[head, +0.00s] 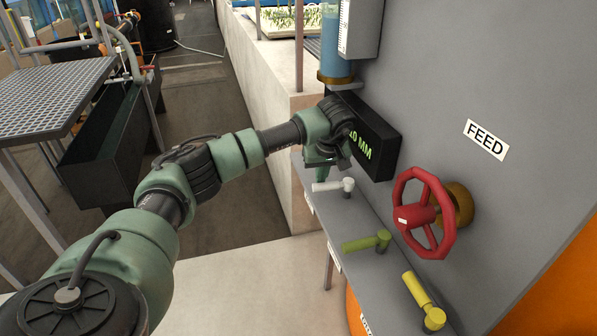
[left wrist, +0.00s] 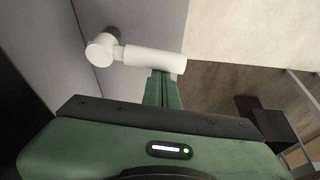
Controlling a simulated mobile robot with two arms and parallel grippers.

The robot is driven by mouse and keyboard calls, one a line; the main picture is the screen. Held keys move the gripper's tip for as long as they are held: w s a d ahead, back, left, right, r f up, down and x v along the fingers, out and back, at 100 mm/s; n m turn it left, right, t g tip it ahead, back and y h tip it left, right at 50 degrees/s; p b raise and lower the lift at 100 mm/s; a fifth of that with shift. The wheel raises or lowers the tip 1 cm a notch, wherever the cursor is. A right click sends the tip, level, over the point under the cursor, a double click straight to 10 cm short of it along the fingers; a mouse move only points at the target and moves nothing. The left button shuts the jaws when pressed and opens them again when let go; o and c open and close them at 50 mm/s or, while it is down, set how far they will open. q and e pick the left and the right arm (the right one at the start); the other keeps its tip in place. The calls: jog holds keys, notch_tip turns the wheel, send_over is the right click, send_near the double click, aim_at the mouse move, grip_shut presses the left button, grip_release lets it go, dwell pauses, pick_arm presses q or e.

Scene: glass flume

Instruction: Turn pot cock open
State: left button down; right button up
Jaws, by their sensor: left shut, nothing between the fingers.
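Three cocks with lever handles stand along a narrow grey ledge (head: 357,213): a white one (head: 334,186), a green one (head: 367,242) and a yellow one (head: 423,301). The small labels on the ledge front are not readable, so I cannot tell which is the pot cock. My left gripper (head: 320,172) is shut and empty, just beyond the white cock. In the left wrist view, the shut fingertips (left wrist: 162,76) are at the free end of the white handle (left wrist: 153,60); I cannot tell whether they touch it. My right gripper is not in view.
A red handwheel (head: 424,214) sticks out of the grey panel below a FEED sign (head: 485,140). A black display box (head: 370,137) is close beside my left wrist. A pale wall (head: 275,80) rises behind the arm. Open floor lies left of the ledge.

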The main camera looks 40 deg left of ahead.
pick_arm(q)
jog(key=shift+s+d+r, duration=0.1)
jog(key=shift+s, duration=0.3)
jog(key=shift+w+d, duration=0.1)
jog(key=shift+d, duration=0.1)
jog(key=p+v, duration=0.7)
jog(key=v, duration=0.2)
jog(key=shift+d+r, duration=0.25)
jog(key=shift+r, duration=0.05)
